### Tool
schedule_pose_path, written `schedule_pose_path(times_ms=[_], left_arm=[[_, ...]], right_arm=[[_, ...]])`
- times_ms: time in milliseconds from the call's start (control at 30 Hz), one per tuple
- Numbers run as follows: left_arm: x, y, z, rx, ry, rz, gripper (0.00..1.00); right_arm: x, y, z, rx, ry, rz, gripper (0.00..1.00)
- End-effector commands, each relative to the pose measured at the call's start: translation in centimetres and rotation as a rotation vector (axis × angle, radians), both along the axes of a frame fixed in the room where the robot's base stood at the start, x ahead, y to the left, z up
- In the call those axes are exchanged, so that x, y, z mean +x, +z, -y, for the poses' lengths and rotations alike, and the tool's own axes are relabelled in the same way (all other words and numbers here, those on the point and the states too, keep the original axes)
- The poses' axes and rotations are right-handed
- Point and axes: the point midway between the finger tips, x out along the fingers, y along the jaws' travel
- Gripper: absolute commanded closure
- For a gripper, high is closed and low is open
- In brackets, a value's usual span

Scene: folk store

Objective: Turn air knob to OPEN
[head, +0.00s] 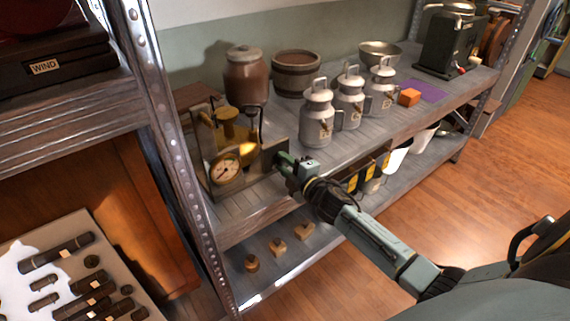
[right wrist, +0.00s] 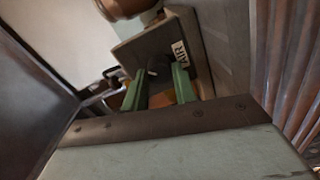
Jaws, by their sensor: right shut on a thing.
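The brass device (head: 228,131) with a round white dial gauge (head: 226,169) stands at the left end of the shelf's upper board. Its dark side panel carries a white "AIR" label (right wrist: 181,53), readable in the right wrist view. My right gripper (head: 284,160) reaches the panel's right side. In the right wrist view its green fingers (right wrist: 160,78) stand either side of the small air knob, just beside the label. The gripper is shut on the knob, which the fingers mostly hide; its turned position cannot be told. My left gripper is not in view.
A metal shelf post (head: 165,110) stands close left of the device. Several milk cans (head: 317,115), a brown jar (head: 247,78) and a wooden tub (head: 297,73) stand to the right and behind. Small wooden blocks (head: 278,246) sit on the lower shelf. Open floor (head: 500,170) lies right.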

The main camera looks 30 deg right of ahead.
Motion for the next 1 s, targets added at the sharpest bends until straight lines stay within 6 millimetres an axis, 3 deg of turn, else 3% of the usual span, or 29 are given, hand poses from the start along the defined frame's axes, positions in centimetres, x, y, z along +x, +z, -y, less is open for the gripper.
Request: schedule_pose_path(times_ms=[67,100,233,633,767,1000], left_arm=[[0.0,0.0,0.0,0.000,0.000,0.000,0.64],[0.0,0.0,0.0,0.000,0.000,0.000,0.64],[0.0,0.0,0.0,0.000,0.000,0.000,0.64],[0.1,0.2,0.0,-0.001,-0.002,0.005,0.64],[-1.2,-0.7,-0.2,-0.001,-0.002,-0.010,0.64],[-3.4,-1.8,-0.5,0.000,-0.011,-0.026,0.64]], right_arm=[[0.0,0.0,0.0,0.003,-0.001,0.000,0.95],[0.0,0.0,0.0,0.003,-0.001,0.000,0.67],[0.0,0.0,0.0,0.002,-0.001,0.000,0.50],[-0.7,0.0,0.0,0.001,0.000,-0.002,0.50],[-2.5,0.1,0.2,0.001,0.000,-0.003,0.50],[-7.5,0.3,0.5,0.002,0.000,-0.004,0.50]])
